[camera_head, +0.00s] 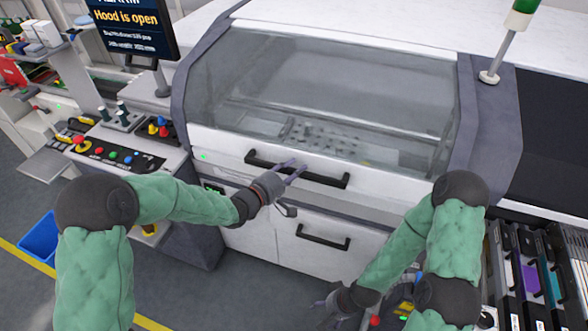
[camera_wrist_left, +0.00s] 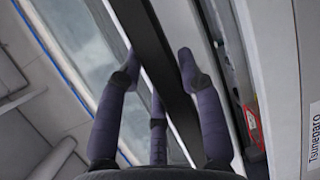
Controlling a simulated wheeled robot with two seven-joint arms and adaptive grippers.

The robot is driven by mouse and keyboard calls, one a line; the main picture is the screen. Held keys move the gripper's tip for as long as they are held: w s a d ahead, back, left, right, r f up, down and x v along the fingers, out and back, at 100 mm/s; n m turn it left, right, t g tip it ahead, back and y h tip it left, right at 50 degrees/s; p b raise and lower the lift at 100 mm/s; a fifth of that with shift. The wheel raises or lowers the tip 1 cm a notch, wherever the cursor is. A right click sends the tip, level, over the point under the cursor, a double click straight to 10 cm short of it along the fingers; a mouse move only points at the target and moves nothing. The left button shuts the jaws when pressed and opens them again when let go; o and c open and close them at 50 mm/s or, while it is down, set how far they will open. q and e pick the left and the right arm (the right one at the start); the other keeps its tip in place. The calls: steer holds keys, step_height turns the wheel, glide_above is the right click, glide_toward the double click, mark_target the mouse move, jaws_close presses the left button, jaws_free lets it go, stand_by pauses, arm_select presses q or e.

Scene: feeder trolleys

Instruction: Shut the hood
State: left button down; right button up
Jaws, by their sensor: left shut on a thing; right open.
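The hood (camera_head: 330,85) is a large clear window with a white front edge, on the white machine. It looks lowered over the front, but in the left wrist view a gap with dark parts and a red label (camera_wrist_left: 254,125) shows beside its edge. Its black bar handle (camera_head: 328,181) also crosses the left wrist view (camera_wrist_left: 150,45). My left gripper (camera_head: 293,168) is shut on this handle, with purple fingers on both sides of the bar (camera_wrist_left: 158,62). My right gripper (camera_head: 328,306) is open and empty, low in front of the machine.
A monitor (camera_head: 130,25) at upper left reads "Hood is open". Below it is a button panel (camera_head: 112,152). A lower drawer handle (camera_head: 322,237) sits under the hood. A feeder trolley (camera_head: 530,270) stands at right, and a signal lamp (camera_head: 505,45) rises at upper right.

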arm_select(q)
steer(key=shift+r, duration=0.1)
steer(key=c, duration=0.8)
jaws_free()
steer(key=v, duration=1.2)
